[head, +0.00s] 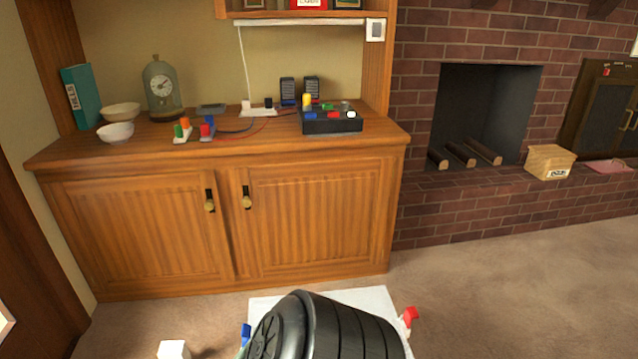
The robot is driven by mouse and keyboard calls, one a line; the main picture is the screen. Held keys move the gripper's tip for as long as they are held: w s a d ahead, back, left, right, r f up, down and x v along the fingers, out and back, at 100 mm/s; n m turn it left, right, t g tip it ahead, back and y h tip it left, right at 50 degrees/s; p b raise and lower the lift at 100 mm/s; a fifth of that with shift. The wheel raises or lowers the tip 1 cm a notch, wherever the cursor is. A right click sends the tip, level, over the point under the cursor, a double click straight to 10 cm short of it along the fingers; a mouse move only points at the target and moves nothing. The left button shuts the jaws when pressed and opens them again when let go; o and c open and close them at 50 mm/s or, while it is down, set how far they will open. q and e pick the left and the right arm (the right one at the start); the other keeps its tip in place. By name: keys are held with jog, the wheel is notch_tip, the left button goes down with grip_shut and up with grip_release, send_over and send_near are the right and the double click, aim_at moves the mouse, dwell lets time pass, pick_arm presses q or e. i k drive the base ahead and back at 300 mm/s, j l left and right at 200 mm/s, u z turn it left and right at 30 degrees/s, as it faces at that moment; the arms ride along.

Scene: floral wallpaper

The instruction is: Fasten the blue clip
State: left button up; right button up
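A large black ribbed object with a round, patterned end (325,335) lies at the bottom middle, over a white flat surface (378,296). A small blue piece (246,334), possibly the blue clip, shows at its left edge. A bit of green shows below the blue piece. A red piece (410,316) sticks out at the right edge. Most of the blue piece is hidden or cut off, so I cannot tell whether it is fastened. Neither of my grippers is in view.
A wooden cabinet (219,170) stands ahead, with a black box of coloured parts (332,122), a clock (162,90) and bowls on top. A white block (173,349) is at the lower left. A brick fireplace (487,115) is at right. Carpet is clear at lower right.

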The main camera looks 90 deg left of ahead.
aim_at(246, 331)
jog(key=i+u, duration=0.15)
jog(key=u, duration=0.25)
jog(key=i+u, duration=0.15)
jog(key=u, duration=0.25)
jog(key=i+u, duration=0.15)
jog(key=u, duration=0.3)
jog(key=i+l+u, duration=0.1)
jog(key=u, duration=0.3)
jog(key=i+l+u, duration=0.1)
jog(key=u, duration=0.3)
jog(key=l, duration=0.1)
